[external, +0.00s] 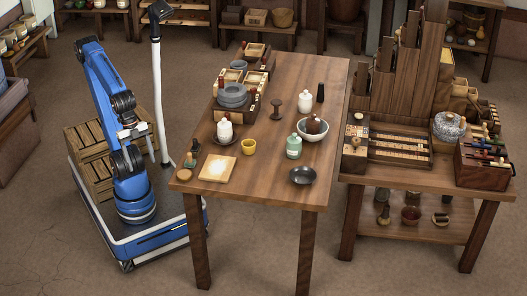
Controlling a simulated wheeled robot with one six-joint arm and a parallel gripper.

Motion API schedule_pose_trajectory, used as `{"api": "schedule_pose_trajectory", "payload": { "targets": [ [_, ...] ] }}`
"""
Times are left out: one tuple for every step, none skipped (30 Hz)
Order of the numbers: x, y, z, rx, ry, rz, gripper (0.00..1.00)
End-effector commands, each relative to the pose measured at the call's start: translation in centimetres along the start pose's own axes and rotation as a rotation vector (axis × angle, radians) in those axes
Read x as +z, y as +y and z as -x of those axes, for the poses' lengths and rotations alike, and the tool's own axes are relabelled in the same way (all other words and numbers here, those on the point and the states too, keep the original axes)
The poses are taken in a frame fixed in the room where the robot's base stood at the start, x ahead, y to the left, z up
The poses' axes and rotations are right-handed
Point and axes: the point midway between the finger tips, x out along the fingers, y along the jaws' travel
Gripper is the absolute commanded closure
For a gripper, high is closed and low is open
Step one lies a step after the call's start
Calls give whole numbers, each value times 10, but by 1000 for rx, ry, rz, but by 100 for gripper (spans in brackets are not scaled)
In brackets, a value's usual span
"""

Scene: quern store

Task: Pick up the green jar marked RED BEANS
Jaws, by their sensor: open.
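My gripper (131,131) is folded in close to my arm above my base, left of the table and well away from the jar. It is open and holds nothing that I can see.
A crowded side table (410,178) stands right.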

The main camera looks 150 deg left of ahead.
Motion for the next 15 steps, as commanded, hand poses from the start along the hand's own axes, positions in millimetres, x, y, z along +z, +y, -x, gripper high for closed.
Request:
{"api": "schedule_pose_trajectory", "payload": {
  "targets": [
    [-10, -3, 4, -5, -7, 20, 28],
    [-18, -5, 8, -9, -11, 34, 28],
    [-29, -9, 13, -15, -17, 59, 28],
    [-38, -12, 17, -19, -23, 80, 28],
    [-48, -16, 21, -24, -29, 101, 28],
    [-62, -21, 27, -32, -37, 132, 28],
    [-72, -25, 32, -37, -44, 156, 28],
    [-83, -30, 35, -42, -50, 179, 28],
    [-96, -36, 40, -49, -59, 210, 28],
    [-106, -41, 44, -55, -64, 233, 28],
    [-117, -46, 48, -60, -70, 255, 28],
    [-130, -54, 52, -67, -79, 288, 28],
    [-140, -59, 55, -72, -83, 310, 28],
    [-149, -65, 58, -77, -90, 333, 28],
    [-162, -74, 62, -84, -97, 364, 28]
  ]
}}
